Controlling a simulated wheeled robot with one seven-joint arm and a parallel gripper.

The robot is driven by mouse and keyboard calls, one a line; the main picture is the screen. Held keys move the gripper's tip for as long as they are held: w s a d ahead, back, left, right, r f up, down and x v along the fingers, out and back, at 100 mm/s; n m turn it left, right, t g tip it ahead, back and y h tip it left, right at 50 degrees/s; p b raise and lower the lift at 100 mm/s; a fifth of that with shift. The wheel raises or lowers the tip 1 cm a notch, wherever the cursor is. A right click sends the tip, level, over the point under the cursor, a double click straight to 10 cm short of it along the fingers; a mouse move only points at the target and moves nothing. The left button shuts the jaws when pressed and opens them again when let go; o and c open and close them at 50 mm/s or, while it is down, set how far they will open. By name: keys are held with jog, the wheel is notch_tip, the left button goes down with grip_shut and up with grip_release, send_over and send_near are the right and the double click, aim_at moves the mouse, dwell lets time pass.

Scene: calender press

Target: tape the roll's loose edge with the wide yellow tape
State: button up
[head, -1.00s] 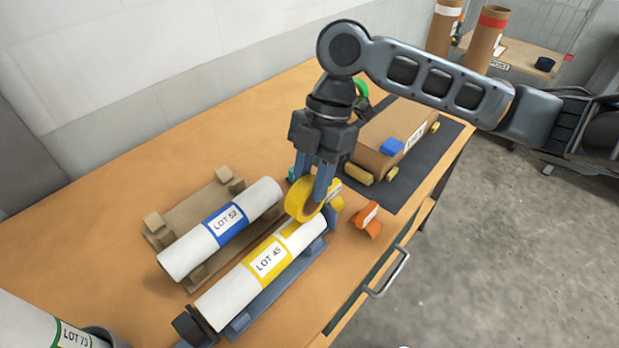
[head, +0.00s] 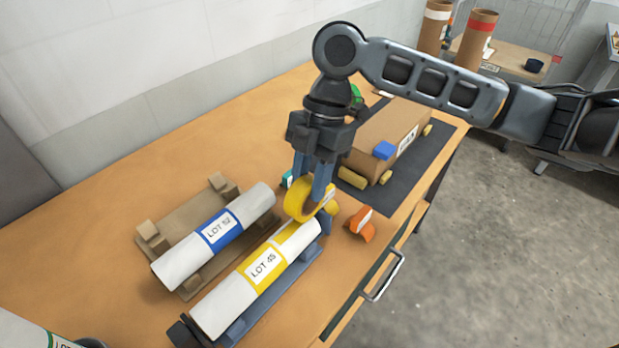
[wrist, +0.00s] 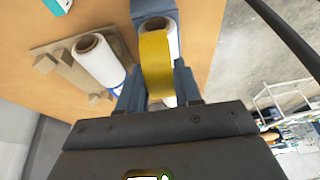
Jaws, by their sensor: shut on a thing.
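The white LOT 45 roll (head: 218,308) lies on a blue-grey cradle (head: 285,285) at the front of the bench. It has a yellow label band, and a narrow yellow strip (head: 297,232) runs along it towards its far end. My gripper (head: 311,192) points down at that far end, shut on the wide yellow tape (head: 297,204). The tape is held on edge, close over the roll; I cannot tell whether they touch. The wrist view also shows the yellow tape (wrist: 155,62) between my fingers, covering part of the roll. The roll's loose edge is not clearly visible.
The LOT 52 roll (head: 180,262) with a blue band lies on a wooden cradle (head: 158,243) to the left. An orange tape dispenser (head: 360,226) stands right of my gripper. A cardboard box (head: 385,140) sits on a dark mat (head: 425,160) behind. Bare bench lies at left.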

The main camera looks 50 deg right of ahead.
jog(key=shift+w+r, duration=0.15)
jog(key=shift+r, duration=2.8)
